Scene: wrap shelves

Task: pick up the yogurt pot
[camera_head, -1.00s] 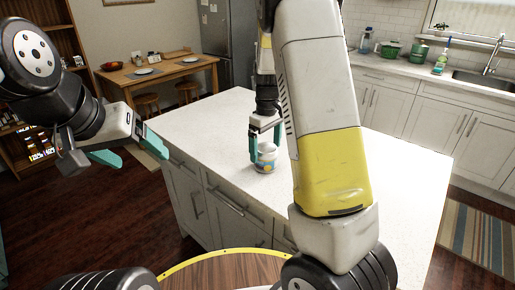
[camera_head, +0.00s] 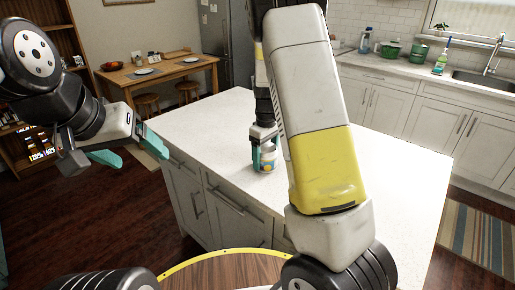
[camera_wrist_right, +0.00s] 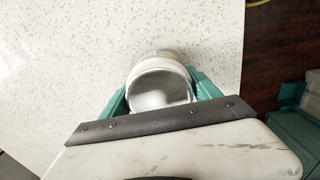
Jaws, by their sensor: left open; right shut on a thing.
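I cannot tell whether the pot's base still touches the counter. My left gripper (camera_head: 132,148) is open and empty, in the air left of the island.
The white island top (camera_head: 205,125) is otherwise bare. My right arm hides part of it. Behind stand a wooden table (camera_head: 165,68) with plates and stools, and a fridge. A sink counter (camera_head: 400,68) with green pots and a spray bottle is at the back right.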

